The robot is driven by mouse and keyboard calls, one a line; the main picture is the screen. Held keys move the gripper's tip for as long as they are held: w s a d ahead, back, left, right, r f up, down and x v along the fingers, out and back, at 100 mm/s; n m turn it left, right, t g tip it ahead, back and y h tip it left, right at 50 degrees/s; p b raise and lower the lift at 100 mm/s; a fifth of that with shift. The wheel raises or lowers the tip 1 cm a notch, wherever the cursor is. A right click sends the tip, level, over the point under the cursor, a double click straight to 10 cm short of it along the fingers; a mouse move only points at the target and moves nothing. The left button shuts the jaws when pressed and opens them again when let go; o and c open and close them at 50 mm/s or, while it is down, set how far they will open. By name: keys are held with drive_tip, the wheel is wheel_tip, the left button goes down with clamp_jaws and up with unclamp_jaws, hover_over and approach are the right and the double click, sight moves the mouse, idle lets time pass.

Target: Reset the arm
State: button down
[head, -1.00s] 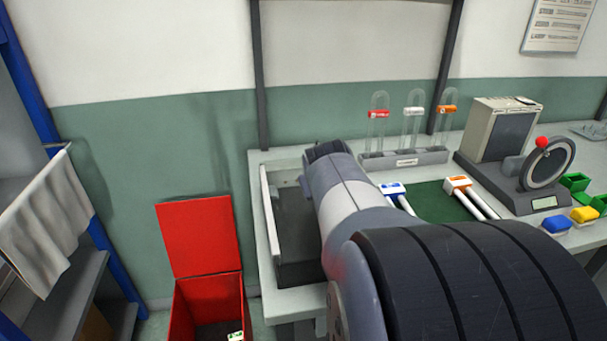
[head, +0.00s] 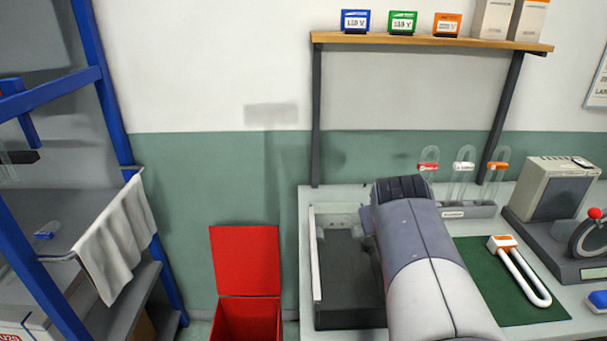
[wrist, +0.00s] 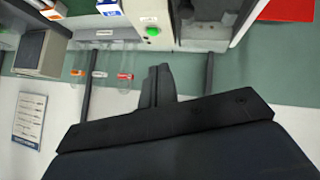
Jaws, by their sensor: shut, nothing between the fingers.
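My arm stretches over the workbench (head: 590,330) in the head view, and its gripper end is hidden there. In the wrist view my gripper (wrist: 158,72) is shut and empty, its dark fingers together. It appears against the wall and the bench's back edge, apart from any object. The wrist picture is turned about upside down.
A tube rack (head: 468,211) holds tubes with red, white and orange caps. A dark open-topped tray (head: 345,270), a red bin (head: 245,262) and a wall shelf (head: 420,41) are near my arm.

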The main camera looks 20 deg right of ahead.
drive_tip(key=shift+f, duration=0.1)
idle(0.3)
drive_tip(key=b, duration=0.8)
hover_over(371, 255)
wheel_tip(371, 255, down, 10)
drive_tip(key=shift+s+r, duration=0.1)
drive_tip(key=shift+r, duration=0.15)
drive_tip(key=shift+f+b, duration=0.5)
drive_tip(key=shift+f, duration=0.25)
